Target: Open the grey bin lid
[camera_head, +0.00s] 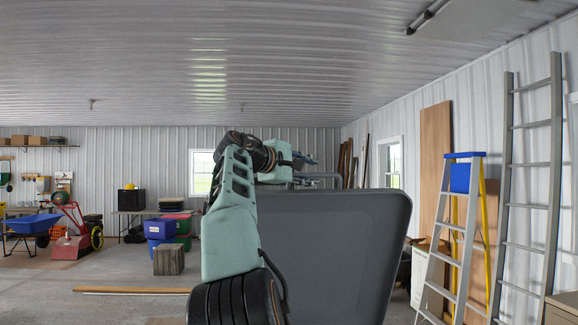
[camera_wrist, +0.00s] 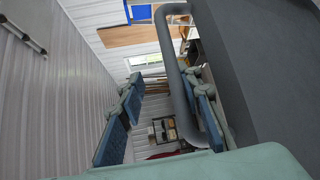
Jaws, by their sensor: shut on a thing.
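The grey bin lid (camera_head: 345,250) stands raised and close to upright in the middle of the head view, behind my arm. In the wrist view its dark grey panel (camera_wrist: 275,70) fills the right side. The lid's grey bar handle (camera_wrist: 176,75) runs down between my gripper's blue finger pads, close to the right one. My gripper (camera_head: 303,160) is at the lid's top edge, shut on the handle; it also shows in the wrist view (camera_wrist: 165,92). The bin's body is not in view.
A stepladder (camera_head: 455,235) with a blue top and a tall ladder (camera_head: 530,190) stand at the right wall. Blue bins (camera_head: 158,229), a wooden crate (camera_head: 168,260) and a blue wheelbarrow (camera_head: 34,223) are at the left. A plank (camera_head: 130,290) lies on mostly open floor.

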